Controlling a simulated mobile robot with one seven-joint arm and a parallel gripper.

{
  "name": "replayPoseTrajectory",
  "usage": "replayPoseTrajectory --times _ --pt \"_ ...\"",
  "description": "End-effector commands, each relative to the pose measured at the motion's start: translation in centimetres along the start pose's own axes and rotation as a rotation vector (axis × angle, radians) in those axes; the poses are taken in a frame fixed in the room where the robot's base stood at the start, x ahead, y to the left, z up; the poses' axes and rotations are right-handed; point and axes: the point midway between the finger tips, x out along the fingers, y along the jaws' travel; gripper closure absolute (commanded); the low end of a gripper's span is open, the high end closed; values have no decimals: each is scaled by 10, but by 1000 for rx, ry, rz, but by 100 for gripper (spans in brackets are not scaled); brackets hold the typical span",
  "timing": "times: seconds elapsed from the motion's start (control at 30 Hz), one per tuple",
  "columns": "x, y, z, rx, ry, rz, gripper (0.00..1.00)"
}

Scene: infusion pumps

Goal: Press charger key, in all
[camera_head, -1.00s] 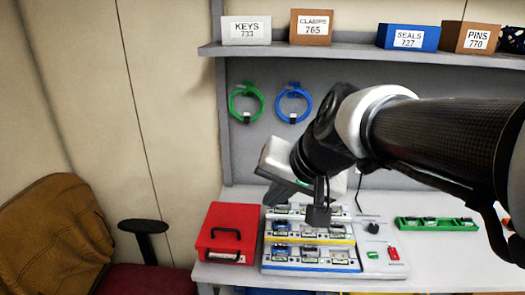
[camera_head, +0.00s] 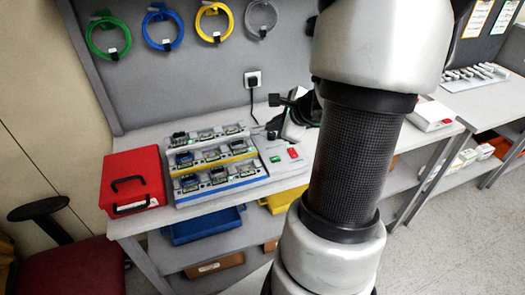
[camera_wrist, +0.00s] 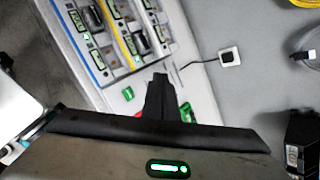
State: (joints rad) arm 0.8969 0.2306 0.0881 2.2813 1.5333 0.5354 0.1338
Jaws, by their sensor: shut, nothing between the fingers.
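The charger station (camera_head: 215,165) stands on the bench with several devices in white, yellow and blue-edged rows. On its right side panel are a green key (camera_head: 275,159) and a red key (camera_head: 293,153). The green key also shows in the wrist view (camera_wrist: 128,93); the red one there is mostly hidden behind my gripper. My gripper (camera_head: 277,99) is above and behind the panel, partly hidden by my arm. In the wrist view its fingers (camera_wrist: 160,80) are together and empty, to the right of the green key. I cannot tell the gap to the panel.
A red case (camera_head: 133,181) stands left of the charger. A black plug with a cable sits in a wall socket (camera_head: 253,79). Coloured cable coils (camera_head: 163,27) hang above. Blue (camera_head: 203,227) and yellow bins are below the bench. A chair (camera_head: 45,235) is at left.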

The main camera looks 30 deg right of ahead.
Motion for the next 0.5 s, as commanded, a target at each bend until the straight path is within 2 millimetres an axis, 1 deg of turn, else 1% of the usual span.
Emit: replayPoseTrajectory --times 0.03,0.13,0.5 --pt "-2 0 -10 33 11 -8 100" --pt "-3 -1 -20 67 21 -17 100" --pt "-3 -1 -22 73 22 -19 100"
